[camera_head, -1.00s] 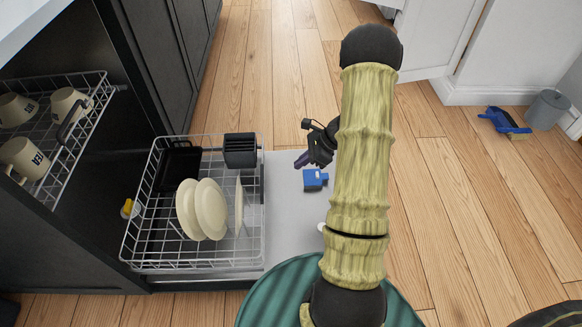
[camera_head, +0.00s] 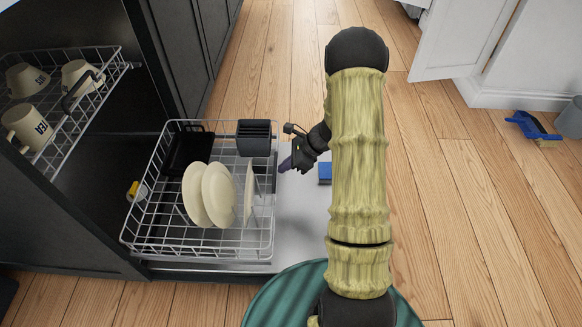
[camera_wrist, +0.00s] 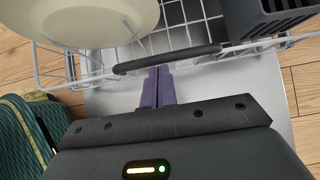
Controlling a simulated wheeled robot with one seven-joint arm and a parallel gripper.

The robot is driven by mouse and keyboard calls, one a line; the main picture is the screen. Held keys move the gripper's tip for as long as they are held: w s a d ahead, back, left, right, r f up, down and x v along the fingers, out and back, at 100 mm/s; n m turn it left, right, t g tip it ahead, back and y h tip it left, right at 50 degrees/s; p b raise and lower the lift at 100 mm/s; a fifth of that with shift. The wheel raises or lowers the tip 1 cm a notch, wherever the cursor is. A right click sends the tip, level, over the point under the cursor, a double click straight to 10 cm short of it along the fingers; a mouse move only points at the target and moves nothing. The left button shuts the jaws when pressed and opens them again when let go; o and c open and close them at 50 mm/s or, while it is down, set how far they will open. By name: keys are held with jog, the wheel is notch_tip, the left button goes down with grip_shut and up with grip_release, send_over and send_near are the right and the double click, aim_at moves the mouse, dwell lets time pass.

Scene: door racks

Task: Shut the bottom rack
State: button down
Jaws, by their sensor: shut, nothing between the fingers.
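The bottom rack (camera_head: 200,258) is a white wire basket pulled out over the lowered dishwasher door (camera_head: 304,215). It holds white plates (camera_head: 218,195), a dark pan (camera_head: 188,150) and a grey cutlery basket (camera_head: 254,138). My gripper (camera_head: 285,165) is shut and empty, beside the rack's right end. In the wrist view its purple fingers (camera_wrist: 158,86) point at the rack's dark handle (camera_wrist: 167,60). The fingertips are right at the handle; I cannot tell whether they touch it.
The upper rack (camera_head: 88,125) with beige cups (camera_head: 28,125) also stands out at the left. A blue item (camera_head: 325,173) lies on the door, partly behind my arm. A blue dustpan (camera_head: 532,125) and grey bucket (camera_head: 570,120) lie far right. The wooden floor between is clear.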

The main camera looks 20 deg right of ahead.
jog(key=shift+a, duration=0.1)
jog(key=w+a+p, duration=0.2)
jog(key=w+a, duration=0.4)
jog(key=a, duration=0.9)
jog(key=w+a+p, duration=0.3)
jog(key=w+a, duration=0.3)
jog(key=a, duration=0.9)
jog(key=w+a+p, duration=0.3)
jog(key=w+a, duration=0.3)
jog(key=a, duration=0.9)
jog(key=shift+w, duration=0.3)
jog(key=shift+a+r, duration=0.1)
jog(key=shift+r, duration=0.05)
jog(key=shift+s+r+p, duration=0.1)
jog(key=shift+p, duration=0.4)
jog(key=s+d+r+p, duration=0.3)
jog(key=d+r+p, duration=0.5)
jog(key=d, duration=0.2)
jog(key=shift+s, duration=0.35)
